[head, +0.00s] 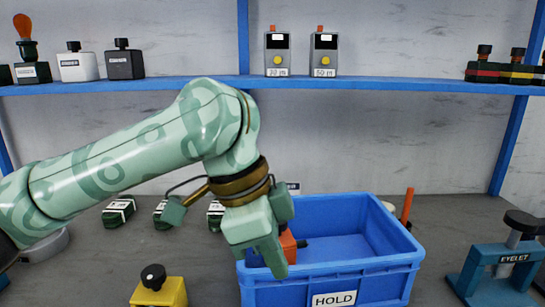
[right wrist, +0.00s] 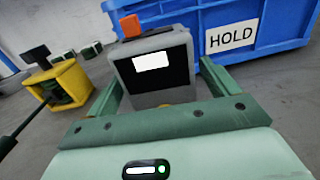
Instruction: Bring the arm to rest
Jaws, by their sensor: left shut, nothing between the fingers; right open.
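My left arm (head: 130,165) reaches in from the left in the head view. Its gripper (head: 272,250) points down in front of the left end of the blue HOLD bin (head: 385,270). It is shut, with nothing seen between its fingers. An orange thing (head: 288,244) at the bin's left side is partly hidden behind this gripper. My right gripper (right wrist: 160,72) shows only in the right wrist view. It is open, with one finger on each side of a grey device (right wrist: 178,42) with a dark face, white panel and orange top. I cannot tell whether the fingers touch it.
A yellow fixture (head: 160,292) stands at the front, left of the bin. A blue EYELET press (head: 500,270) stands at the right. Several dark green blocks (head: 118,212) lie behind my left arm. A blue shelf (head: 400,84) with devices crosses the back.

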